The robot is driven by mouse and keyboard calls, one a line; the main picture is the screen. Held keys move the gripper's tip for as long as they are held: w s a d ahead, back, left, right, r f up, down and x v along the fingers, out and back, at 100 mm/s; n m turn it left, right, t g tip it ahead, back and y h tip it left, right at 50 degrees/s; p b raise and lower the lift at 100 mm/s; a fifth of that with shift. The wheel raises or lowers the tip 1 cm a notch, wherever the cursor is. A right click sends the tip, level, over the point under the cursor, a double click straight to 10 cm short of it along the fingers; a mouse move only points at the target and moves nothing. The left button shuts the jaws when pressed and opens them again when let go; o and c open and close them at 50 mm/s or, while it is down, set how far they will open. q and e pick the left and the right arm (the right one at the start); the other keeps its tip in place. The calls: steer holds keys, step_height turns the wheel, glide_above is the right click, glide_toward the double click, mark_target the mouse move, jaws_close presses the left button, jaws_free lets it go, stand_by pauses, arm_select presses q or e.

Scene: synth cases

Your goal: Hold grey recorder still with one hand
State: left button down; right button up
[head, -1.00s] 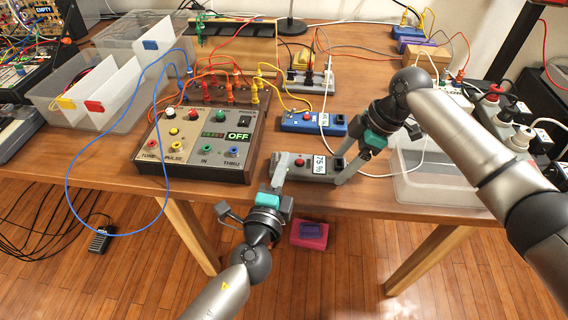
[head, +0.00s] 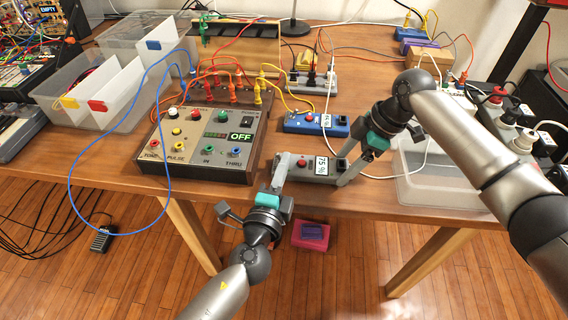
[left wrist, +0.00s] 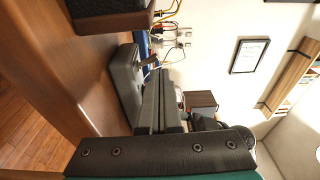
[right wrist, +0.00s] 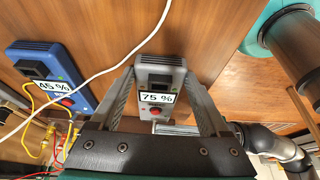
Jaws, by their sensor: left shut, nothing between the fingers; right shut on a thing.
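The grey recorder (head: 321,166), with a red button and a "75 %" label, lies near the table's front edge. In the right wrist view the recorder (right wrist: 158,88) sits between the two fingers. My right gripper (head: 345,180) is shut on the recorder at its right part. My left gripper (head: 281,165) is shut and empty, with its tips close to the recorder's left end. In the left wrist view the shut fingers (left wrist: 158,88) are beside the recorder (left wrist: 125,80); I cannot tell whether they touch it.
A control box (head: 205,143) reading "OFF" stands left of the recorder. A blue recorder (head: 316,124) labelled "45 %" lies behind it. A white cable (head: 327,100) runs down close by. A clear tray (head: 440,190) is at the right. Bare table lies in front.

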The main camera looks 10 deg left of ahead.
arm_select(q)
steer(key=s+a, duration=0.1)
steer(key=s, duration=0.9)
steer(key=shift+a+f, duration=0.15)
steer(key=shift+f, duration=0.1)
arm_select(e)
steer(key=o, duration=1.4)
steer(key=shift+r, duration=0.1)
steer(key=v, duration=1.2)
arm_select(q)
steer(key=shift+r, duration=0.1)
